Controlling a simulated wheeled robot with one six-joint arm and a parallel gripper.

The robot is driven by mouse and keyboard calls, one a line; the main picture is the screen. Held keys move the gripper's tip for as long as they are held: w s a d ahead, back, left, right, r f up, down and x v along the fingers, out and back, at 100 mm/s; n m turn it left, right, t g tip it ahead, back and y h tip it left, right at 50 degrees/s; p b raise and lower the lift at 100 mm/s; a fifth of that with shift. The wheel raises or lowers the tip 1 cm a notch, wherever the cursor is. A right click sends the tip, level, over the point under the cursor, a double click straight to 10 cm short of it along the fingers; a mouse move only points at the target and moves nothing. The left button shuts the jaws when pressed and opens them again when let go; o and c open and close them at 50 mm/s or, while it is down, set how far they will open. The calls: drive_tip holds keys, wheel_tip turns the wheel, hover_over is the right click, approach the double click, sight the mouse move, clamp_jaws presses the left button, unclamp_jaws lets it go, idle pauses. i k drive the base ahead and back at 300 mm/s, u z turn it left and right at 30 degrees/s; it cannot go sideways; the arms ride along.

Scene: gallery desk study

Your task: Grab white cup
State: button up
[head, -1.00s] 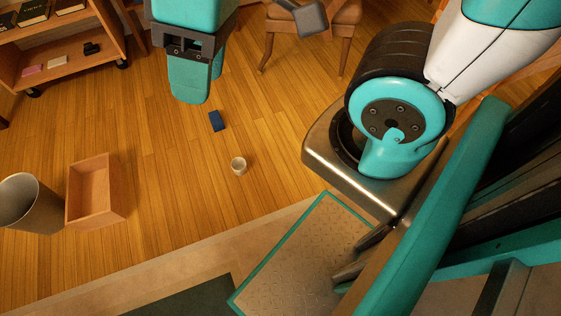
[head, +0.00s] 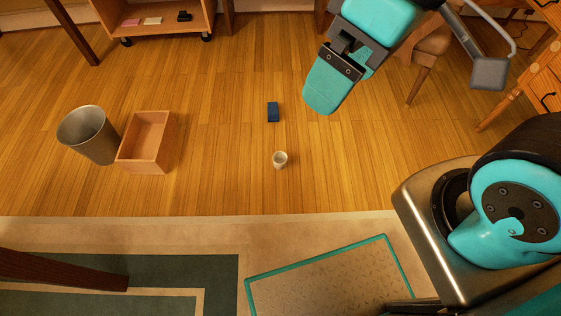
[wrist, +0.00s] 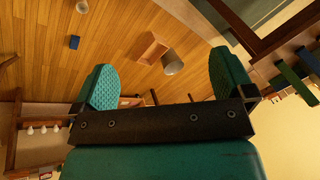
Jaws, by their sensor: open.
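The white cup (head: 280,159) stands on the wooden floor near the middle of the head view. It also shows small at the top left of the wrist view (wrist: 82,6). My gripper (head: 325,95) is above the floor, up and to the right of the cup in the head view, and apart from it. In the wrist view its two teal fingers (wrist: 160,82) are spread wide with nothing between them.
A dark blue block (head: 273,112) lies on the floor beyond the cup. A wooden box (head: 131,153) and a metal bin (head: 88,134) stand to the left. A chair (head: 425,50) is at the upper right. The floor around the cup is clear.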

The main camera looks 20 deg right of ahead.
sight(279, 159)
drive_tip(key=z, duration=0.15)
drive_tip(key=i, duration=0.95)
drive_tip(key=z, duration=0.3)
